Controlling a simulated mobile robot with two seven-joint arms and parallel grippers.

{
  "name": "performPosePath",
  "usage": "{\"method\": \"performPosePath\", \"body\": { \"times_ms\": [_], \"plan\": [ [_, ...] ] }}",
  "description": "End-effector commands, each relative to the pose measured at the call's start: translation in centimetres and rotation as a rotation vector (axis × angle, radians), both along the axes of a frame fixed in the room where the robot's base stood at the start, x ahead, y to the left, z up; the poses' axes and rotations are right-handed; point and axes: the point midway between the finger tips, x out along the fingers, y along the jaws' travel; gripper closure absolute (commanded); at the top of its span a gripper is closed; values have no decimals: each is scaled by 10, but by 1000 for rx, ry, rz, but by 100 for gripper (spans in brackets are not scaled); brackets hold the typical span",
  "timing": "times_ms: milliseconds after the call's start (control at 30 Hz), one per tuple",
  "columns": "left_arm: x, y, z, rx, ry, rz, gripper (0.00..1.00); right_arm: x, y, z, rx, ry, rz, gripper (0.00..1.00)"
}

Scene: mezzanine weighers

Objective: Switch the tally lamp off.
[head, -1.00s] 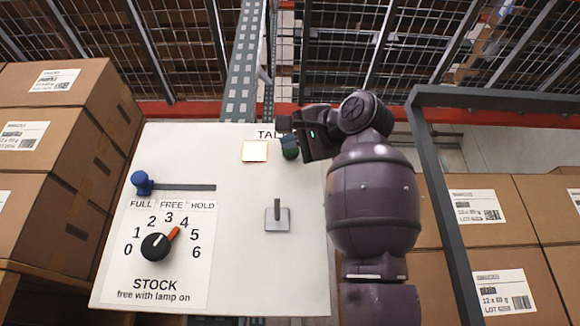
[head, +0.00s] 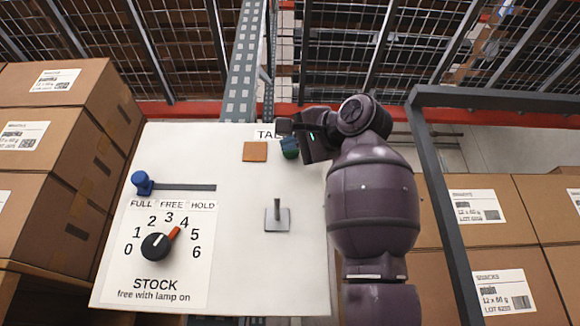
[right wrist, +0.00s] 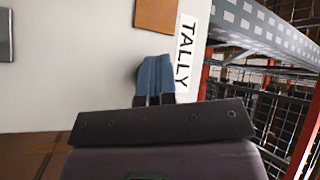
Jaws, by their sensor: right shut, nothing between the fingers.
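The tally lamp is a flat square (head: 255,151) at the top of the white panel (head: 235,290), now dull orange-brown and unlit. It also shows at the top of the right wrist view (right wrist: 156,12). The TALLY label (right wrist: 185,52) is beside it, partly covered in the head view. My right gripper (head: 290,149) is shut and empty, its bluish fingertips at the panel just right of the lamp, below the label. Whatever control lies under the fingertips is hidden, and I cannot tell if they touch it. My left gripper is not in view.
The panel also carries a blue slider knob (head: 142,183) at FULL, a STOCK dial (head: 155,246) with its red pointer near 4, and a grey toggle lever (head: 277,210). Cartons (head: 60,150) stand left and right. A dark post frame (head: 440,190) stands right of my arm.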

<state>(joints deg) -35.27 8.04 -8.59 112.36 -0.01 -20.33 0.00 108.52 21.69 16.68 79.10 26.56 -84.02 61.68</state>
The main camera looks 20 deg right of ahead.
Motion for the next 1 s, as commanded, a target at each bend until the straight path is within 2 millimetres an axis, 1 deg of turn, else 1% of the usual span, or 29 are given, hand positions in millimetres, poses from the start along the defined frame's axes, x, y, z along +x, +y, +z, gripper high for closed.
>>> {"method": "performPosePath", "body": {
  "times_ms": [100, 400, 533, 1000],
  "plan": [
    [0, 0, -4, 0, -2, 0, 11, -4, 1, -2, 0, 1, -1, 100],
    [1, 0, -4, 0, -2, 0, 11, -5, 1, -1, 0, 1, -1, 100],
    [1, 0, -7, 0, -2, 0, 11, -9, 2, -1, -1, 0, 0, 100],
    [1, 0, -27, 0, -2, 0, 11, -43, 12, -2, 0, -1, -1, 100]
  ]
}}
